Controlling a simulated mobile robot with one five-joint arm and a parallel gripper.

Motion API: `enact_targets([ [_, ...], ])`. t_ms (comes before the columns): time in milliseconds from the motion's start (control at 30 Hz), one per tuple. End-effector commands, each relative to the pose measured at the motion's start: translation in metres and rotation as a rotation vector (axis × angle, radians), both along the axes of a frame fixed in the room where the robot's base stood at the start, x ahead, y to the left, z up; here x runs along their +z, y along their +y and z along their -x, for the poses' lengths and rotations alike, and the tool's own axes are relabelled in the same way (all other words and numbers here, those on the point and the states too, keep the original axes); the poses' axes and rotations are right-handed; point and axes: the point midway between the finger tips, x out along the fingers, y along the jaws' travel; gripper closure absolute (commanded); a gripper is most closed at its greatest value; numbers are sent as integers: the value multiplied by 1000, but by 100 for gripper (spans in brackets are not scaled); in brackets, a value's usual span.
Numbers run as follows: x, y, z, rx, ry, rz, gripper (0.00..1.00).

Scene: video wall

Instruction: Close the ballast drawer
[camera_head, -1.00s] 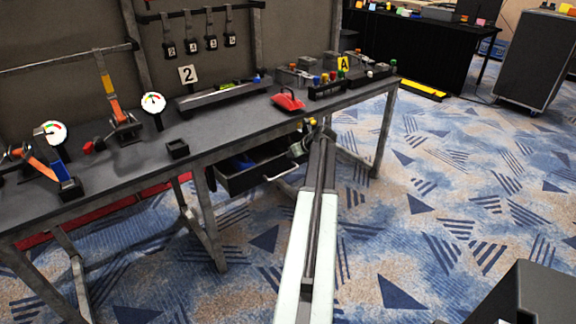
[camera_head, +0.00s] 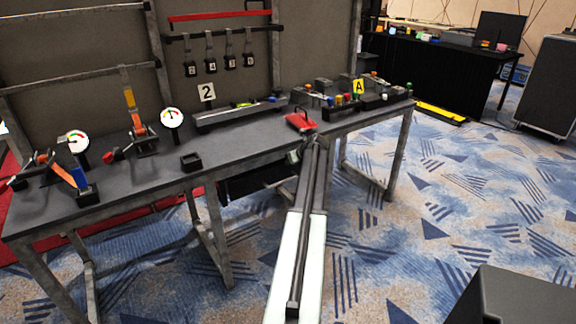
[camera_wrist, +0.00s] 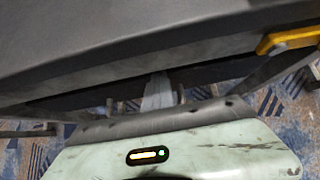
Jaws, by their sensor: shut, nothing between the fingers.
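The ballast drawer (camera_head: 255,182) is a dark box under the workbench. In the head view its dark front now sits close under the bench top, and no open interior shows. My arm covers its right end, and I cannot see its handle. I cannot tell whether it is fully flush. My gripper (camera_head: 307,148) is shut and empty, at the front edge of the bench by the drawer's right end. In the wrist view my gripper (camera_wrist: 159,84) is a small grey shape pointing at a dark gap under a broad dark surface. Contact with the drawer cannot be told.
The grey workbench (camera_head: 135,186) carries a red-handled item (camera_head: 300,122), a small black tray (camera_head: 191,162) and gauges. A yellow part (camera_wrist: 287,40) lies at upper right in the wrist view. A dark box (camera_head: 525,297) stands at lower right.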

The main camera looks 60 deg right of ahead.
Motion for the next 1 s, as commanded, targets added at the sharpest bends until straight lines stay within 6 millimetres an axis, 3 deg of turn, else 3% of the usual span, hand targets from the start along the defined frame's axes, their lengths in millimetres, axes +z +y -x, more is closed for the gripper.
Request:
enact_targets([
  [233, 2, -2, 2, -7, -4, 10, 100],
  [467, 6, 26, 21, 2, -4, 7, 100],
  [600, 41, 39, 48, -2, -3, 6, 100],
  [733, 64, 54, 69, 1, -4, 5, 100],
  [1000, 73, 64, 83, 6, -4, 5, 100],
])
